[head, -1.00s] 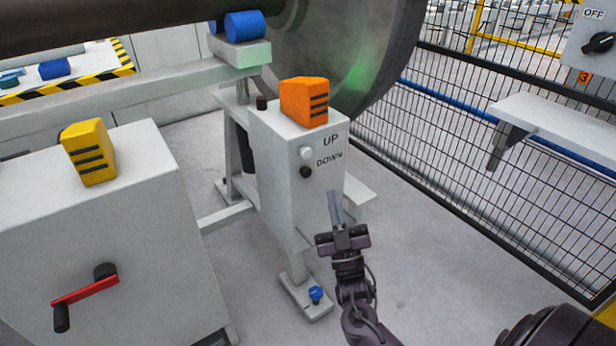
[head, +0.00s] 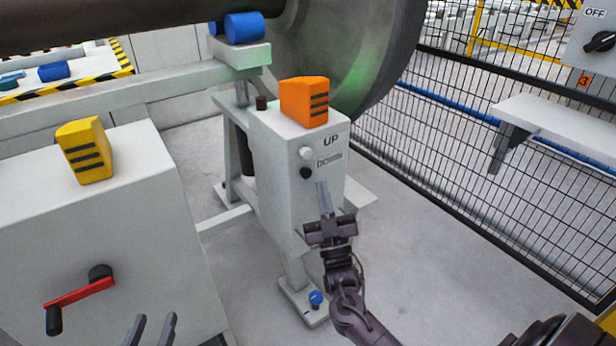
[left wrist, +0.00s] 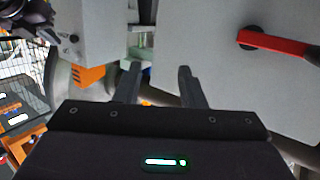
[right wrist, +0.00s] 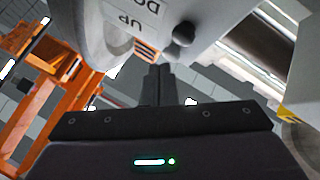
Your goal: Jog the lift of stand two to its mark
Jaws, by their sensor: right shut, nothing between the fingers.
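The lift stand is a pale box (head: 275,180) with an orange striped block (head: 303,102) on top. Its front has a white button (head: 306,153) by UP and a black button (head: 306,173) by DOWN. Its post (head: 242,94) stands under a cradle (head: 240,52) with blue rollers (head: 245,27). My right gripper (head: 322,184) is shut and empty, its fingertips just below and right of the black button, seemingly apart from it. The black button also shows in the right wrist view (right wrist: 183,34). My left gripper (head: 153,318) is open and empty at the bottom edge. I cannot make out a height mark.
A pale cabinet (head: 150,220) at left carries a yellow striped block (head: 85,150) and a red crank (head: 80,291). A large wheel (head: 345,60) and dark axle (head: 120,20) hang above. A mesh fence (head: 450,160) and shelf (head: 550,125) stand at right. Floor right of the stand is clear.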

